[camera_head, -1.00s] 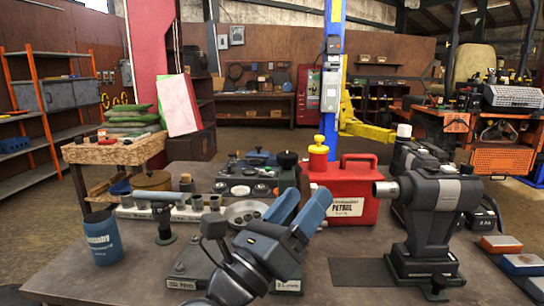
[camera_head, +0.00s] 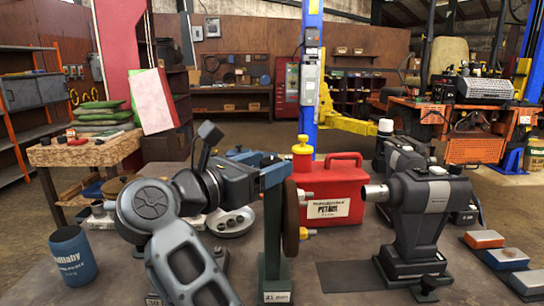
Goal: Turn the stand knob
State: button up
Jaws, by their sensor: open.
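A dark green upright stand (camera_head: 273,252) with a label on its foot stands at the front middle of the bench. A brown disc (camera_head: 290,222) sits on its right side, seen nearly edge-on. A small brass-coloured knob (camera_head: 307,233) sticks out to the right, low on the disc; a small grey piece (camera_head: 302,194) sticks out higher up. I cannot tell which is the stand knob. My gripper (camera_head: 272,174) is open, its blue fingers pointing right at the top of the stand. The fingers overlap the post in view; contact cannot be told.
A red petrol can (camera_head: 338,192) with a yellow cap stands just behind and right of the stand. A dark grey machine (camera_head: 424,220) stands farther right. Coloured blocks (camera_head: 507,258) lie at the right edge.

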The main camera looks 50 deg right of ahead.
jog(key=shift+d, duration=1)
jog(key=c, duration=1)
jog(key=shift+r, duration=0.1)
